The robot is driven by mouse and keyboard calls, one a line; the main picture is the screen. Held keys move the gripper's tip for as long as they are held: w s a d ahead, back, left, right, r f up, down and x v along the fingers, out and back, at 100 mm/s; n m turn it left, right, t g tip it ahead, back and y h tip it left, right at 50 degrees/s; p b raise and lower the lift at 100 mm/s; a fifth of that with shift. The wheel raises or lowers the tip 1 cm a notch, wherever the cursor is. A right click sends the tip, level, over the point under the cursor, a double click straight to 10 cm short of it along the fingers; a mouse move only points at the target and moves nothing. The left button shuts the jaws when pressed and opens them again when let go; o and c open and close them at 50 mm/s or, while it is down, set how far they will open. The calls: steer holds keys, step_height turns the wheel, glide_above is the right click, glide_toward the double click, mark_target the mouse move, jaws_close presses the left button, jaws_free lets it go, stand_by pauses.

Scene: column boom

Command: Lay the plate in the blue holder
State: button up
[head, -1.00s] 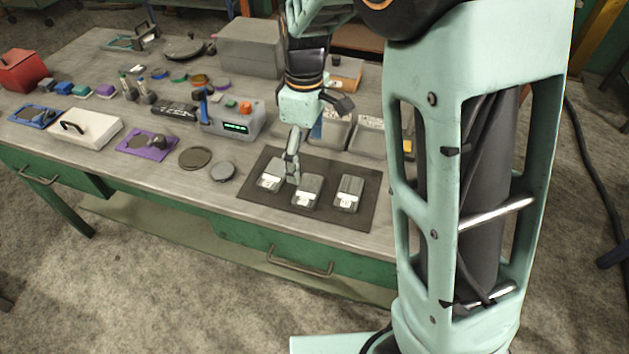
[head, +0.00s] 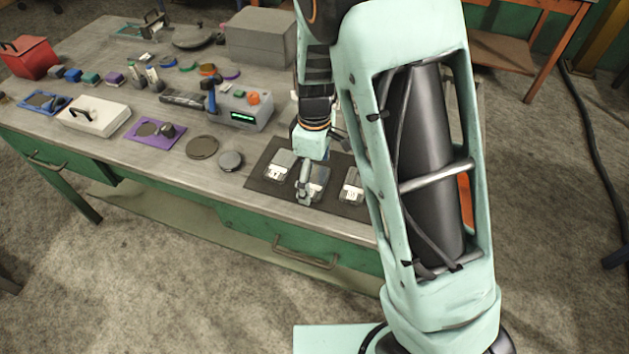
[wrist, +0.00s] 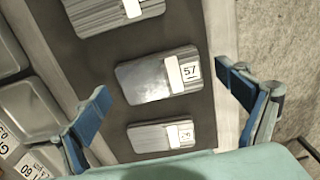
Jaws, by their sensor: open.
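Three flat grey plates with white labels lie in a row on a dark mat: the left plate (head: 281,164), the middle plate (head: 318,180) and the right plate (head: 352,186). In the wrist view the middle plate (wrist: 152,78) has a shiny face and a label reading 57. My gripper (head: 304,192) is open and empty over the middle plate; in the wrist view its blue-padded fingers (wrist: 168,98) stand wide on either side of it. I cannot tell the height gap. A blue tray-like holder (head: 33,100) lies at the table's far left, with small dark things on it.
A white box with a handle (head: 94,116), a purple tray (head: 150,139), a dark disc (head: 202,147) and a smaller grey disc (head: 231,160) lie between holder and mat. A grey instrument (head: 245,110) stands behind. Grey bins (wrist: 15,125) flank the mat.

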steer(key=c, duration=1.8)
steer(key=shift+c, duration=1.3)
steer(key=shift+r, duration=0.1)
